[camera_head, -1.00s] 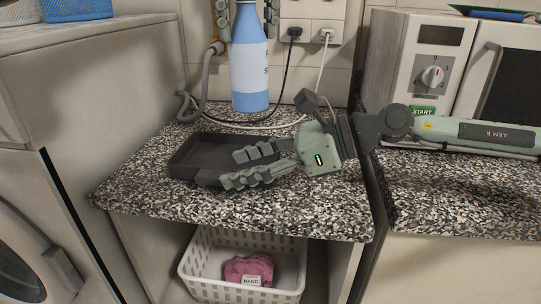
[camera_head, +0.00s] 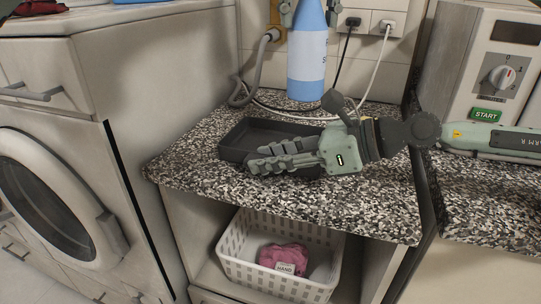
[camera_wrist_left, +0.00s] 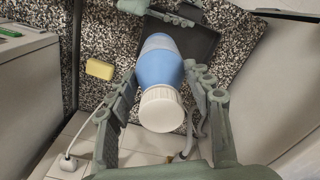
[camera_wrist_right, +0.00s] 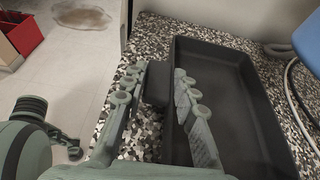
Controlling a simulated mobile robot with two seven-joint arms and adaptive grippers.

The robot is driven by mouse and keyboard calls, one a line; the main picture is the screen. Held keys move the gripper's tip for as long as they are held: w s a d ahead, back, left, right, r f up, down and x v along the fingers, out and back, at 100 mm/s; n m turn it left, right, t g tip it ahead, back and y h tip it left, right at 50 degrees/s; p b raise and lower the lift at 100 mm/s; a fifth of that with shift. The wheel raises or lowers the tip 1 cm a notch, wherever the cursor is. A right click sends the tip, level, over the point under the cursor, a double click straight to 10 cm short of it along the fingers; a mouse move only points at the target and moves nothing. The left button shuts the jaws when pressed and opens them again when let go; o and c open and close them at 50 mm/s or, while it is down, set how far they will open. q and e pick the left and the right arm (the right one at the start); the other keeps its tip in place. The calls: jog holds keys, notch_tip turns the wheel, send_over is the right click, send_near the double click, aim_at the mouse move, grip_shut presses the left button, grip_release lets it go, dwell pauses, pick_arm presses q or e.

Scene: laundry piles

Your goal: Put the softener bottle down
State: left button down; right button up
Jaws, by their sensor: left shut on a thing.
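The blue softener bottle (camera_head: 307,55) with a white label is upright at the back of the speckled counter in the head view. My left gripper (camera_head: 309,8) holds it from above, fingers on both sides. In the left wrist view its white cap (camera_wrist_left: 162,110) shows between the fingers. I cannot tell whether its base touches the counter. My right gripper (camera_head: 252,158) is low over the front of the dark tray (camera_head: 240,131). In the right wrist view its fingers (camera_wrist_right: 160,70) are apart with a dark block at the tray's side between them; I cannot tell whether they clamp it.
A white basket (camera_head: 240,262) with a pink cloth stands on the shelf below. A hose (camera_head: 247,75) and cables run behind the bottle. A yellow block (camera_wrist_left: 99,69) lies on the counter.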

aim_at(305, 83)
grip_shut()
pick_arm(q)
jog(key=m, duration=0.2)
jog(key=f+m, duration=0.1)
jog(key=m, duration=0.2)
jog(key=shift+f, duration=0.2)
jog(key=shift+f+m, duration=0.25)
jog(key=shift+m, duration=0.15)
notch_tip(305, 83, down, 10)
jog(key=shift+r, duration=0.15)
jog(key=c, duration=0.6)
grip_release()
jog(key=shift+f, duration=0.2)
jog(key=shift+c, duration=0.2)
